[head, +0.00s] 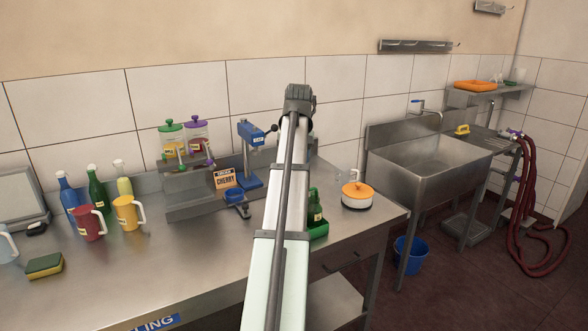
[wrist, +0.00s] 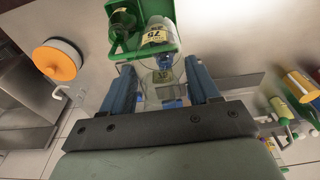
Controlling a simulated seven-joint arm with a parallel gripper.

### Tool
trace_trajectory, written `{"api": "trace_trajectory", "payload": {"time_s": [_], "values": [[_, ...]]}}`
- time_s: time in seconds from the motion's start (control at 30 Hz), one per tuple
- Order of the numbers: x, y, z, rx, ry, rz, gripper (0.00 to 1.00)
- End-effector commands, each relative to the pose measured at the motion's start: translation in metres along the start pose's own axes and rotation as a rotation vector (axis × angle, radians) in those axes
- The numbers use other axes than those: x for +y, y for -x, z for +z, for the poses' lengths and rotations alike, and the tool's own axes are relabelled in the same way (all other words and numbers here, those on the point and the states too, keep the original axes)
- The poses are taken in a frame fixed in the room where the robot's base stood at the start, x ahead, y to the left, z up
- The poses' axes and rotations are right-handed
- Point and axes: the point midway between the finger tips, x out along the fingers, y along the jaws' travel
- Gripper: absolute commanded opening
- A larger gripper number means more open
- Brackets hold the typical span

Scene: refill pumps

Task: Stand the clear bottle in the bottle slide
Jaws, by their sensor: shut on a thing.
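In the wrist view my gripper (wrist: 160,72) is shut on a clear bottle (wrist: 150,92), a see-through shape between the two blue fingers. A small yellowish label shows through or on it. The green crate lies just past the fingertips; I cannot tell how high the bottle is above the table. In the head view my arm hides the gripper and the held bottle. A blue cup-like holder (head: 237,198) stands in front of the blue press (head: 250,155); it looks like the bottle slide, but I cannot be sure. It appears empty.
An orange-lidded pot (head: 357,195) stands to the right. The CHERRY sign (head: 225,178) and dispensers (head: 185,140) stand left of the press. Mugs and bottles fill the left.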

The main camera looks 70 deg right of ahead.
Motion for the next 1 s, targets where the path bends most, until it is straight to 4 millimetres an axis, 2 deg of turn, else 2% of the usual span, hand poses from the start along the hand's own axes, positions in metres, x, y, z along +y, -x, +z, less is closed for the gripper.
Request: {"api": "trace_trajectory", "payload": {"time_s": [0.3,0.47,0.57,0.87,1.0], "values": [[0.0,0.001,-0.001,0.0,0.0,0.0,0.07],[-0.001,0.0,-0.017,-0.002,0.005,0.0,0.07],[-0.004,-0.002,-0.038,-0.004,0.01,0.001,0.07],[-0.023,-0.014,-0.119,-0.012,0.028,0.003,0.07],[-0.032,-0.032,-0.155,-0.01,0.022,0.002,0.07]]}}
